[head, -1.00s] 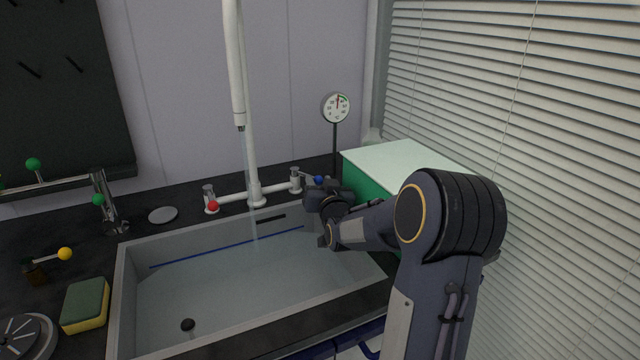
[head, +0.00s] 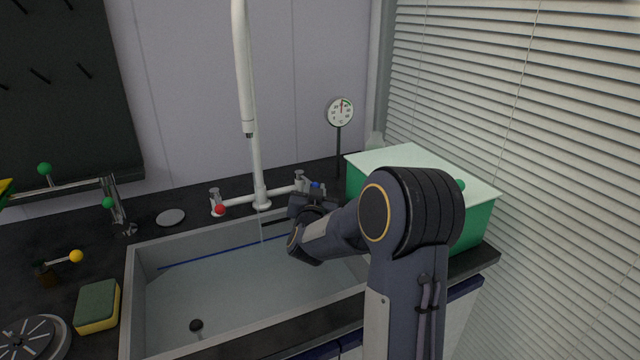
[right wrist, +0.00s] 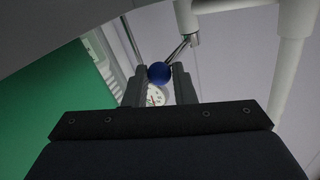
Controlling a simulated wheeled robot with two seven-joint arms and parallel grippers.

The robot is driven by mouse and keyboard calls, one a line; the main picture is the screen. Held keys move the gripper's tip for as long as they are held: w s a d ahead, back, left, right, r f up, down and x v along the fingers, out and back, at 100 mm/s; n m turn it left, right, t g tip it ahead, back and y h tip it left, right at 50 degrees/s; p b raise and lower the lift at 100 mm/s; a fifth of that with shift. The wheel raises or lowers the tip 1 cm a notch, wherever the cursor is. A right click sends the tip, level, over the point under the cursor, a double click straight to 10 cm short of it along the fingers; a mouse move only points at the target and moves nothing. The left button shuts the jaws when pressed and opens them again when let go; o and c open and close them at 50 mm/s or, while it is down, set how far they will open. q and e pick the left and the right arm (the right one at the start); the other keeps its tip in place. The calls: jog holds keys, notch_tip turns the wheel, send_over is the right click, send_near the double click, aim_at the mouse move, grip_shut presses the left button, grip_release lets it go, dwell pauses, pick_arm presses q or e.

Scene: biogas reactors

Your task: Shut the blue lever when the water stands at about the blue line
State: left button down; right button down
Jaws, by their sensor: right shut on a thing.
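The blue lever (head: 316,186) is at the right end of the white tap by the back wall. My right gripper (head: 312,197) is at this lever and partly hides it. In the right wrist view the blue knob (right wrist: 159,72) sits between the two fingers of my right gripper (right wrist: 157,80), which is shut on it. The grey sink (head: 131,310) holds water (head: 235,285), its surface close to the blue line (head: 205,256). No stream shows directly under the spout (head: 249,130); only a faint thin streak shows lower down. My left gripper is out of view.
The red lever knob (head: 219,209) is on the tap's left side. A green box with a pale lid (head: 420,163) stands right of the sink, and a dial gauge (head: 340,112) behind. A sponge (head: 97,306) and a yellow-knobbed lever (head: 76,256) are at left.

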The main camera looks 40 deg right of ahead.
jog(key=shift+w+a+r+m+g+h+p, duration=0.2)
jog(key=shift+a+m+g+h+p, duration=0.25)
jog(key=shift+m+g+h, duration=0.4)
jog(key=c, duration=1.2)
grip_release()
jog(key=shift+f, duration=0.1)
jog(key=v, duration=0.7)
jog(key=shift+s+a, duration=0.2)
jog(key=shift+a, duration=0.15)
